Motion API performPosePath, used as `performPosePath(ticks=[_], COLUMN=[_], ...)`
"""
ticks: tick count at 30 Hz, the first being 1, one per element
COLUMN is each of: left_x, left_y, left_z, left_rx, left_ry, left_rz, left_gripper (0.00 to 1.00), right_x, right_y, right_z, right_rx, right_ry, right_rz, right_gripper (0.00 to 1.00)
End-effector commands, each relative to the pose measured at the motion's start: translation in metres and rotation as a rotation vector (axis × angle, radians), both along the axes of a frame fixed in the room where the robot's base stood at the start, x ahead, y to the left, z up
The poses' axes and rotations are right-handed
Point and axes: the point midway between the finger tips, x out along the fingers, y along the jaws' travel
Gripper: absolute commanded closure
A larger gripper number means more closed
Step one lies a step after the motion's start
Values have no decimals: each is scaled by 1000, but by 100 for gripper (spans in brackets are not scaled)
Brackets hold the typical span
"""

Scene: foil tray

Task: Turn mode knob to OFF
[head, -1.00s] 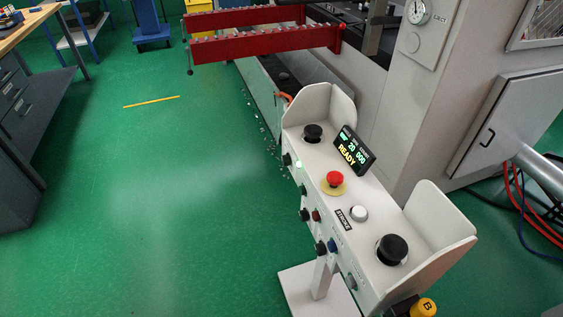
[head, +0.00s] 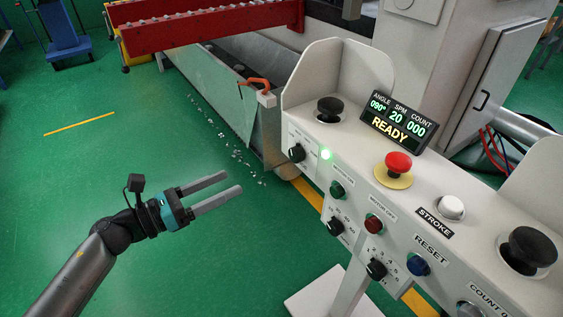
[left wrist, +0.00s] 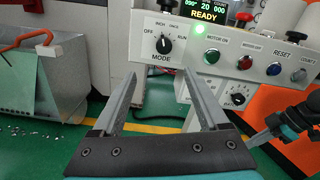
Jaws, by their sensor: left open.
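The mode knob (left wrist: 164,44) is black and sits above the word MODE on the console face in the left wrist view, with OFF to its left and RUN to its right. Its pointer seems to be near the top; the exact setting is too small to tell. In the head view the knob (head: 297,153) is at the console's left end. My left gripper (head: 235,183) is open and empty, to the left of and apart from the knob. In the left wrist view its fingers (left wrist: 161,75) stand below the knob. My right gripper (left wrist: 284,127) shows partly at the right edge there.
The console (head: 355,160) carries a READY display (head: 392,122), a red emergency button (head: 398,163), coloured buttons and two more black knobs (head: 335,226) (head: 376,269). A chute with an orange handle (head: 256,82) stands behind.

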Motion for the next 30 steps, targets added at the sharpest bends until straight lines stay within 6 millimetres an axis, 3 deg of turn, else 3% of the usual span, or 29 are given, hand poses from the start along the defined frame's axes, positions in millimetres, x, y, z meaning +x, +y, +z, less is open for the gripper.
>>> performPosePath(ticks=[8, 22, 30], left_x=[6, 61, 80], left_y=[-18, -99, -126], left_z=[3, 3, 3], left_rx=[41, 37, 38], left_ry=[-54, -51, -48], left_rz=[-33, -31, -29], left_gripper=[23, 23, 23], right_x=[2, 5, 5], right_y=[0, 0, 0], right_z=[8, 37, 52], right_rx=[1, 7, 10], right_ry=[-12, -56, -75], right_rz=[-1, -2, -2], right_gripper=[100, 100, 100])
